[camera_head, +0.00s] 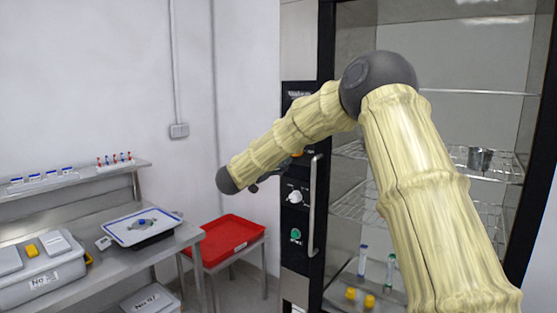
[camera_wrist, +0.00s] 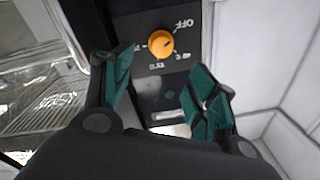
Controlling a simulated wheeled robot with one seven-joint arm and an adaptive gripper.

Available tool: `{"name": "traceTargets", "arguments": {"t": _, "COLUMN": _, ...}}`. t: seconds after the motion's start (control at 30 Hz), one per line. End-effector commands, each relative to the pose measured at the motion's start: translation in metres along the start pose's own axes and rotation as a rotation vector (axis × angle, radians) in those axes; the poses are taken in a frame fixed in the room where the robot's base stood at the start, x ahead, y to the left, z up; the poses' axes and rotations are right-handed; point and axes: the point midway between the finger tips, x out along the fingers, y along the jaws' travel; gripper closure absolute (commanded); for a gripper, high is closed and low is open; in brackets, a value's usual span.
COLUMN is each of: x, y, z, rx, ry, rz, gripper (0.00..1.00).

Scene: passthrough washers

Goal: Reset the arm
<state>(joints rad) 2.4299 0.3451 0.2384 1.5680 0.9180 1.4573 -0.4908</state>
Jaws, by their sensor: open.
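My arm, in a cream ribbed cover, stretches across the head view from the lower right to the front of a tall black-framed cabinet (camera_head: 325,60). My gripper (camera_wrist: 165,95) shows in the wrist view with its green-padded fingers apart and nothing between them. Just beyond the fingers is an orange knob (camera_wrist: 161,43) on a black panel marked OFF and with temperatures. The gap between fingers and knob is hard to judge. In the head view my forearm mostly hides the gripper and this knob.
The cabinet has a vertical handle (camera_head: 314,205), a white knob (camera_head: 295,197), a green knob (camera_head: 295,235) and wire shelves with a metal beaker (camera_head: 479,158). At left, a steel table holds a white tray (camera_head: 120,228) and grey boxes. A red tray (camera_head: 228,258) stands lower beside it.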

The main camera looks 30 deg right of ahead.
Motion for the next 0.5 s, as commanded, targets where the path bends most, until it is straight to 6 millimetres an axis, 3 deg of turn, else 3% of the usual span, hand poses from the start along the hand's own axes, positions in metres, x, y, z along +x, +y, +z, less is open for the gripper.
{"name": "traceTargets", "arguments": {"t": 0.37, "x": 0.0, "y": 0.0, "z": 0.0, "rx": 0.0, "ry": 0.0, "rz": 0.0, "gripper": 0.42}}
{"name": "traceTargets", "arguments": {"t": 0.5, "x": -0.004, "y": 0.002, "z": 0.013, "rx": -0.018, "ry": -0.011, "rz": -0.018, "gripper": 0.42}}
